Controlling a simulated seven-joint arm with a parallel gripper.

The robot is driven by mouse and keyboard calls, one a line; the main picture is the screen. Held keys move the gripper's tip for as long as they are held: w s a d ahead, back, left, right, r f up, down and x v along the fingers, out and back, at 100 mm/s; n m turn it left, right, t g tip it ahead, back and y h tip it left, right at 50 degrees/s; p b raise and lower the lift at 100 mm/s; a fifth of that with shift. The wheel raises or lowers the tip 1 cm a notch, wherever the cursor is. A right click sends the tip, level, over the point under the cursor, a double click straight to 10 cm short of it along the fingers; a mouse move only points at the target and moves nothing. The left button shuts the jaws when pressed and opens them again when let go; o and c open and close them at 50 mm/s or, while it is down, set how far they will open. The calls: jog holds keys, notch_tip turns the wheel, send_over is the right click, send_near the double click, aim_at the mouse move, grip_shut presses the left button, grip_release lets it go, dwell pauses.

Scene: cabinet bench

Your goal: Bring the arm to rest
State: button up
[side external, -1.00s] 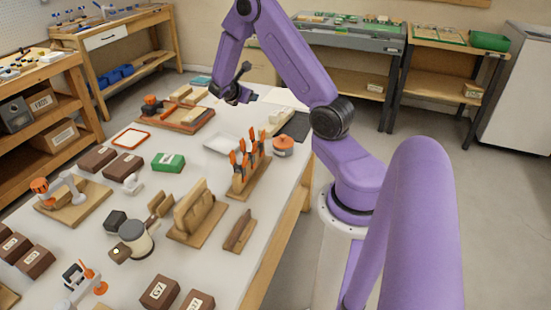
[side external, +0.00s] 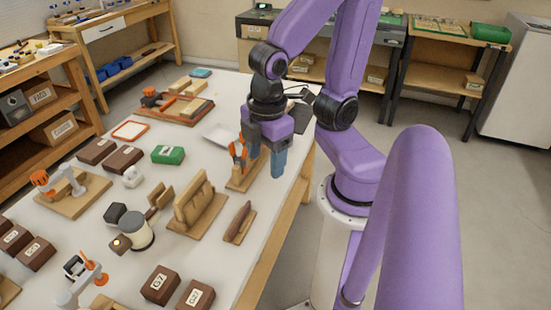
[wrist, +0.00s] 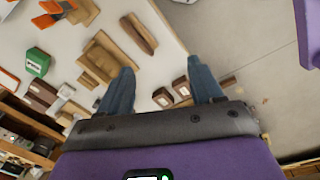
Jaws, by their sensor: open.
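My gripper (side external: 262,160) hangs above the right edge of the white-topped bench (side external: 190,262) in the side view, fingers pointing down. It partly hides the wooden rack with orange-handled tools (side external: 238,168). In the wrist view my gripper (wrist: 160,88) shows two blue fingers spread wide apart with nothing between them. The bench top (wrist: 165,68) and its edge lie below, with the grey floor (wrist: 235,35) to the right.
A slotted wooden stand (side external: 196,208) and a small wooden block (side external: 239,222) stand near the bench's right side. A green box (side external: 168,154), brown boxes (side external: 160,285) and a grey cylinder (side external: 137,233) stand on the bench.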

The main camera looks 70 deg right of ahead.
jog(key=shift+s+a+r+y, duration=0.1)
jog(key=shift+s+a+y, duration=0.1)
jog(key=shift+s, duration=0.45)
jog(key=shift+s+a+r+y, duration=0.1)
jog(key=shift+s+a+y, duration=0.1)
jog(key=shift+s, duration=0.4)
